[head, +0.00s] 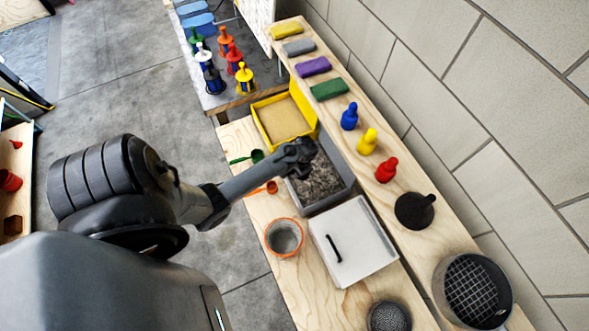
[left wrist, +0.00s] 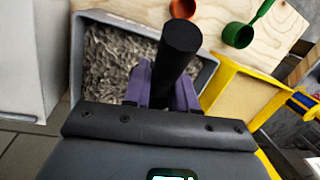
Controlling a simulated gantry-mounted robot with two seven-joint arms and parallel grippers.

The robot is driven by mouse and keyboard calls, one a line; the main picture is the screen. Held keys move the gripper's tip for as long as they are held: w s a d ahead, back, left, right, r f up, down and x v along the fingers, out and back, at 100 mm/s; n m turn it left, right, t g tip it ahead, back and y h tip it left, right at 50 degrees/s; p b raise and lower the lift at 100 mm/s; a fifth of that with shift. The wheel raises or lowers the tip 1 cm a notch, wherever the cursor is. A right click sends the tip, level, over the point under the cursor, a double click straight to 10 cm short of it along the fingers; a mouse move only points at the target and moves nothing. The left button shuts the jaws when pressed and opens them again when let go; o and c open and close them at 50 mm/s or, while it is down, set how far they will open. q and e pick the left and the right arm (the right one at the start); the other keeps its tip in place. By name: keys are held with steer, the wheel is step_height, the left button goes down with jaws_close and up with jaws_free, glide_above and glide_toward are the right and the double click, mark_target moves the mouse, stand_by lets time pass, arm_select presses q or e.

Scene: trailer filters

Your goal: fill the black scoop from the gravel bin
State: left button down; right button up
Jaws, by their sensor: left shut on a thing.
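The grey gravel bin (head: 345,165) stands on the wooden bench, open and holding loose grey gravel (head: 322,183). It also shows in the left wrist view (left wrist: 207,76), behind the fingers. My left gripper (head: 298,155) is over the bin's far left part in the head view. In the left wrist view its purple fingers (left wrist: 161,88) are shut on the black scoop's thick round handle (left wrist: 180,45). The scoop's bowl is hidden in both views, so I cannot tell whether it holds gravel or touches it. My right gripper is not in view.
A yellow sand bin (head: 263,119) adjoins the gravel bin. A green scoop (head: 252,156) and an orange scoop (head: 266,187) lie left of the bins. An orange-rimmed cup (head: 284,237) and a white lidded bin (head: 358,238) stand nearer. A shelf with bottles runs along the right.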

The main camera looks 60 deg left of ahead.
arm_select(q)
steer(key=shift+f, duration=1)
steer(key=shift+w+f+b, duration=0.75)
steer(key=shift+f+b, duration=0.5)
steer(key=shift+b, duration=0.45)
steer(key=shift+w+f+b, duration=0.7)
steer(key=shift+f+b, duration=0.6)
steer(key=shift+b, duration=0.35)
steer(key=shift+w+f+b, duration=0.75)
steer(key=shift+f+b, duration=0.5)
steer(key=shift+b, duration=0.45)
steer(key=shift+s+r, duration=0.1)
steer(key=shift+r, duration=0.1)
steer(key=shift+s+p, duration=0.15)
steer(key=shift+p, duration=0.35)
steer(key=shift+s+r+p, duration=0.55)
steer(key=shift+r+p, duration=0.3)
steer(key=shift+p, duration=0.55)
steer(key=shift+s+r+p, duration=0.6)
steer(key=shift+r+p, duration=0.2)
steer(key=shift+p, duration=0.65)
steer(key=shift+s+r+p, duration=0.55)
steer(key=shift+r+p, duration=0.3)
steer(key=shift+p, duration=0.55)
steer(key=shift+s+r+p, duration=0.15)
steer(key=shift+r+p, duration=0.2)
steer(key=shift+r, duration=0.8)
steer(key=shift+s+r, duration=0.1)
steer(key=shift+r, duration=1)
